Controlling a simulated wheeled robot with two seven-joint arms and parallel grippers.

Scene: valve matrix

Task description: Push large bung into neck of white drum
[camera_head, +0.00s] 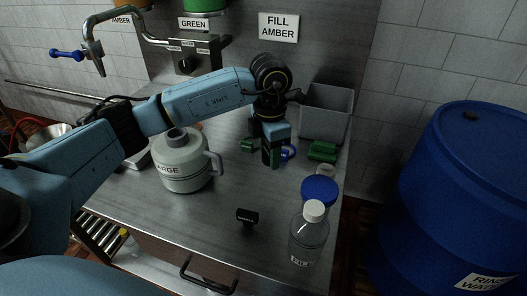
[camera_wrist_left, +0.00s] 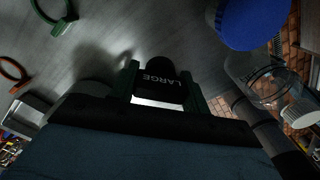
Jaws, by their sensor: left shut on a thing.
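The white drum (camera_head: 183,167) stands upright on the steel bench in the head view, its label partly hidden and ending in "ARGE". Its neck (camera_head: 176,136) points up and shows no bung in it. My left gripper (camera_head: 270,160) is to the right of the drum, apart from it, pointing down over the bench. In the left wrist view its green fingers are shut on a black bung (camera_wrist_left: 163,88) marked "LARGE". The bung is hidden in the head view. My right gripper is not in view.
A small black bung (camera_head: 247,215) stands near the bench's front. A clear bottle (camera_head: 309,238), blue-lidded jar (camera_head: 319,190), green object (camera_head: 322,151) and grey bin (camera_head: 326,112) line the right side. A blue barrel (camera_head: 440,190) stands beyond. Bench between drum and gripper looks mostly clear.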

